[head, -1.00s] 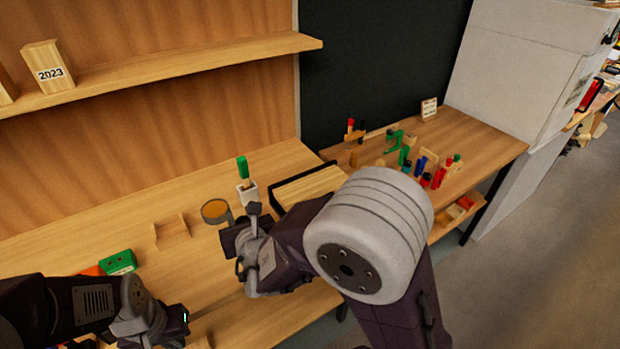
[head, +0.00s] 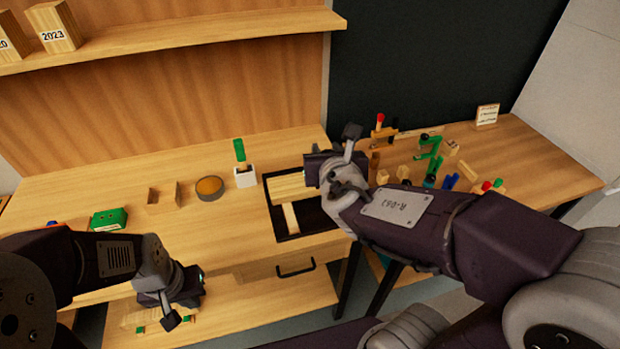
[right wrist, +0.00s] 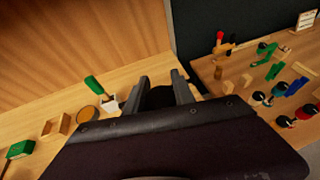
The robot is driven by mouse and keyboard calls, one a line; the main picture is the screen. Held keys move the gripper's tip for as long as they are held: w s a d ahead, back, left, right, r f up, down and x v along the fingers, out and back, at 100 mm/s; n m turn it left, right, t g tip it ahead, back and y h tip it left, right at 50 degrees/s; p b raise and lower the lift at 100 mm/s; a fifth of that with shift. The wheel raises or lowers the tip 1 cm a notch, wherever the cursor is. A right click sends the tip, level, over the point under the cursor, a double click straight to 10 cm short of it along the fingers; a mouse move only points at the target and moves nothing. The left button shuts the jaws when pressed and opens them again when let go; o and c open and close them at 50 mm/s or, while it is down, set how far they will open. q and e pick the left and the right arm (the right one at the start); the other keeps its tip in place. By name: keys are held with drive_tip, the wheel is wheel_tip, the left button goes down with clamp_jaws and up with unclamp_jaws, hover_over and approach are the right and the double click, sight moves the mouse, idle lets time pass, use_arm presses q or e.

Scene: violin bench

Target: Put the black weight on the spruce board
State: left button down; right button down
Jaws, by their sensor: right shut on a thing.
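My right gripper (right wrist: 158,90) is shut on a black thing (right wrist: 160,98), which looks like the black weight; my wrist housing hides its lower part. In the head view my right gripper (head: 322,168) is over the right side of a dark tray (head: 270,214), and the weight cannot be made out there. A pale board (head: 288,188), which looks like the spruce board, lies across the back of the tray, its right end hidden by the gripper. My left gripper (head: 178,305) is low at the bench's front edge, its fingers unclear.
On the bench stand a white holder (head: 245,178) with a green-handled tool, a round amber tin (head: 209,188), a wooden block holder (head: 163,197) and a green box (head: 108,220). A side table (head: 540,165) at right carries several clamps and small blocks.

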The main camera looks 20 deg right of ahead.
drive_tip(key=shift+w+d+f, duration=0.1)
drive_tip(key=shift+w+d, duration=0.05)
drive_tip(key=shift+d, duration=0.25)
drive_tip(key=b, duration=0.2)
hover_over(299, 175)
wheel_tip(299, 175, down, 7)
drive_tip(key=shift+a+r, duration=0.1)
drive_tip(key=shift+r, duration=0.05)
wheel_tip(299, 175, down, 3)
drive_tip(key=shift+f+b, duration=0.15)
drive_tip(key=shift+b, duration=0.65)
drive_tip(key=shift+f, duration=0.45)
drive_tip(key=shift+r, duration=0.1)
